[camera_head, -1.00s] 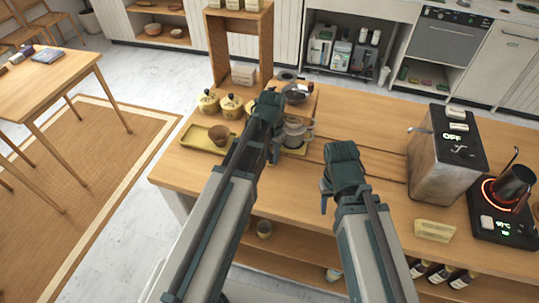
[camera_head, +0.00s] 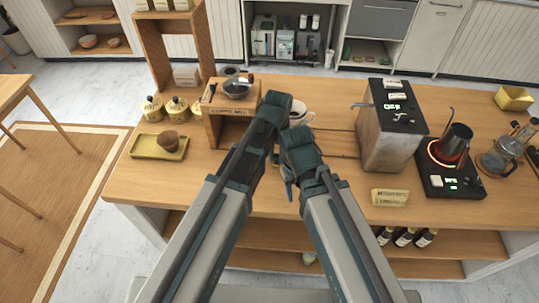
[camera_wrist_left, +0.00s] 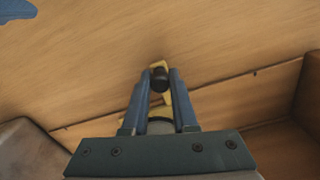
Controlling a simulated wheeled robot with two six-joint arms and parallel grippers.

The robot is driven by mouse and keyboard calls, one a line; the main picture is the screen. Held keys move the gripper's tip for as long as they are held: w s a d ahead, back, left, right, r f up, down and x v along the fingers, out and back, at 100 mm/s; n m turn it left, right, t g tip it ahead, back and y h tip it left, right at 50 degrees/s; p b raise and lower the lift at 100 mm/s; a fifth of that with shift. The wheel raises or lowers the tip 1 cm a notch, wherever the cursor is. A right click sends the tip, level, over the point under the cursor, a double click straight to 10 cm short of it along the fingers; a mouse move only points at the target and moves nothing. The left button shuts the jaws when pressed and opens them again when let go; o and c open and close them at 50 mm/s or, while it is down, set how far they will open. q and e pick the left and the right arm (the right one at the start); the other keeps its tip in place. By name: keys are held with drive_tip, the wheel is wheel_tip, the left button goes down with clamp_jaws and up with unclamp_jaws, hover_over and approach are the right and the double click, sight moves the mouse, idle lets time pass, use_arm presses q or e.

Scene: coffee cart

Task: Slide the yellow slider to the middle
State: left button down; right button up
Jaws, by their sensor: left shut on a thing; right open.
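My left gripper (camera_head: 276,155) is shut on the yellow slider, around its dark knob, seen close in the left wrist view. Yellow parts of the slider (camera_wrist_left: 161,66) show just beyond the knob and between my fingers (camera_wrist_left: 160,78). In the head view my arms hide most of the slider. A pale cup (camera_head: 300,113) shows behind my grippers, apparently on the slider; it also appears in the left wrist view (camera_wrist_left: 160,126). The slider lies at a dark groove (camera_head: 340,157) in the wooden counter. My right gripper (camera_head: 289,188) is open, low and close beside the left.
The wooden grinder stand (camera_head: 216,128) is left of the cup. A yellow tray (camera_head: 148,155) lies left.

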use_arm(q)
drive_tip(key=shift+d, duration=0.2)
use_arm(e)
drive_tip(key=shift+d, duration=0.1)
use_arm(q)
drive_tip(key=c, duration=0.7)
unclamp_jaws()
drive_tip(key=shift+r, duration=0.1)
use_arm(e)
drive_tip(key=shift+r, duration=0.1)
use_arm(q)
wheel_tip(320, 180, up, 14)
drive_tip(key=p, duration=1.3)
drive_tip(key=shift+f+p, duration=0.2)
drive_tip(key=shift+p, duration=0.2)
use_arm(e)
wheel_tip(320, 180, up, 14)
drive_tip(key=shift+f, duration=0.2)
